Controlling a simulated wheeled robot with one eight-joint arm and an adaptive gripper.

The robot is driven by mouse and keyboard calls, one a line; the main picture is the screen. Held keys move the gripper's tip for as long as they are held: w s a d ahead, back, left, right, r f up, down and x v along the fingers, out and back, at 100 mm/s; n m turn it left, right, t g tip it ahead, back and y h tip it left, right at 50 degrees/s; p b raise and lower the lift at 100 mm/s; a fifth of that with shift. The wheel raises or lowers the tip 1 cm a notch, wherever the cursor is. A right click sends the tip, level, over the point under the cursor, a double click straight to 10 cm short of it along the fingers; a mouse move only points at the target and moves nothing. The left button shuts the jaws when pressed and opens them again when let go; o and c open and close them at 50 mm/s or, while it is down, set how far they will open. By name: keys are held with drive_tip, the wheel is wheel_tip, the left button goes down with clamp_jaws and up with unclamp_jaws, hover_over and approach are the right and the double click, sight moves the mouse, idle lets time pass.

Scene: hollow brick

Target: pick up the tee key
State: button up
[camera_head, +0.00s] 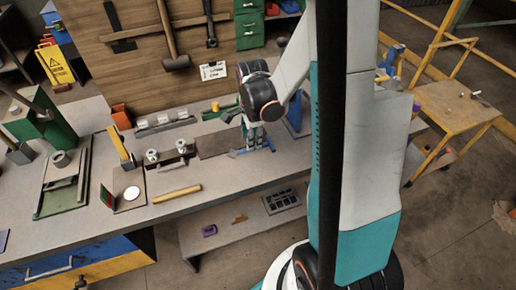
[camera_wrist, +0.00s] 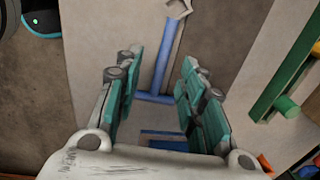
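The tee key appears to be the blue T-shaped bar (camera_wrist: 165,60) lying on the bench in the wrist view. Its long stem runs up the picture and its crossbar (camera_wrist: 155,98) lies across the gap between my fingers. The crossbar's ends are partly behind the fingers. My gripper (camera_wrist: 160,78) is open, with a finger on each side and a clear gap between them and the stem. In the head view my gripper (camera_head: 254,140) points down over the bench, and blue parts (camera_head: 236,153) show beside it. Height above the key is hard to tell.
The grey bench (camera_head: 120,222) holds a brown mat (camera_head: 213,143) and a wooden rod (camera_head: 177,194). A green part (camera_wrist: 285,72) lies right of my gripper in the wrist view. Another blue piece (camera_wrist: 165,142) shows low between the fingers. A yellow table (camera_head: 455,105) stands at right.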

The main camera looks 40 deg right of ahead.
drive_tip(key=f, duration=0.1)
drive_tip(key=f+b, duration=0.1)
drive_tip(key=f, duration=0.1)
drive_tip(key=f+b, duration=0.1)
drive_tip(key=f, duration=0.1)
drive_tip(key=shift+w+d+f, duration=0.1)
drive_tip(key=shift+w+d, duration=0.05)
drive_tip(key=shift+w, duration=0.25)
clamp_jaws()
